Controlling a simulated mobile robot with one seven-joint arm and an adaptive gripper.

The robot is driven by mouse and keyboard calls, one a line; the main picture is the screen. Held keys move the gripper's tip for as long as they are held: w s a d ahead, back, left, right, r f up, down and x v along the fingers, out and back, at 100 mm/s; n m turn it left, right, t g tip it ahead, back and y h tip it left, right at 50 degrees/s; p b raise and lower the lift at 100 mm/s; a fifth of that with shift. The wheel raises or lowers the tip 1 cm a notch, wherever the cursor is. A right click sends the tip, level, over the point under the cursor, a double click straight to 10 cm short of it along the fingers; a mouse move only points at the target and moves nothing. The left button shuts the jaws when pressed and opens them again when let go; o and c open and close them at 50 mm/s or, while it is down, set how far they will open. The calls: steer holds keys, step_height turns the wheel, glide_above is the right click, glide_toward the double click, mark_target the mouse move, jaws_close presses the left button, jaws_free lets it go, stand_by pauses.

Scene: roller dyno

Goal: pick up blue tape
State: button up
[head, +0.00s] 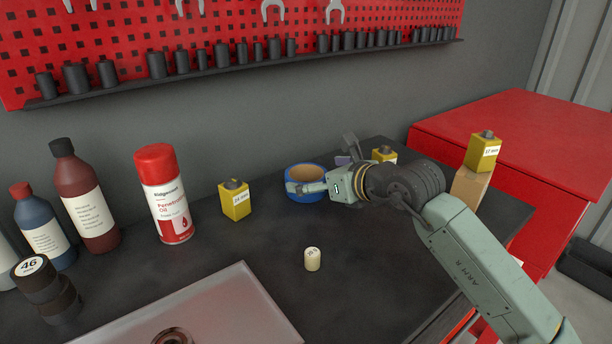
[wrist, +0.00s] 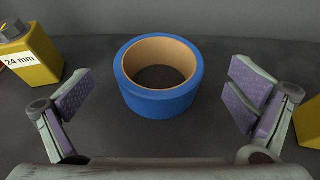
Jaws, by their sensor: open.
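The blue tape (head: 304,193) is a roll with a tan inner core, lying flat on the dark bench top near the wall. In the wrist view the tape (wrist: 159,101) sits centred, just beyond and between the open fingers. My gripper (head: 318,178) reaches in from the right, low over the bench, and partly covers the roll in the head view. In the wrist view my gripper (wrist: 165,108) has its purple-padded fingers spread wide, with nothing held. A gap shows on both sides between the fingers and the tape.
A yellow 24 mm block (head: 235,203) stands left of the tape, another yellow block (head: 384,154) right of it. A spray can (head: 165,200) and bottles stand farther left. A small cream cylinder (head: 312,259) and a metal tray (head: 205,312) are nearer the front.

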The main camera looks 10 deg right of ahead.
steer(key=shift+x, duration=1.3)
steer(key=shift+c, duration=0.6)
steer(key=c, duration=1.2)
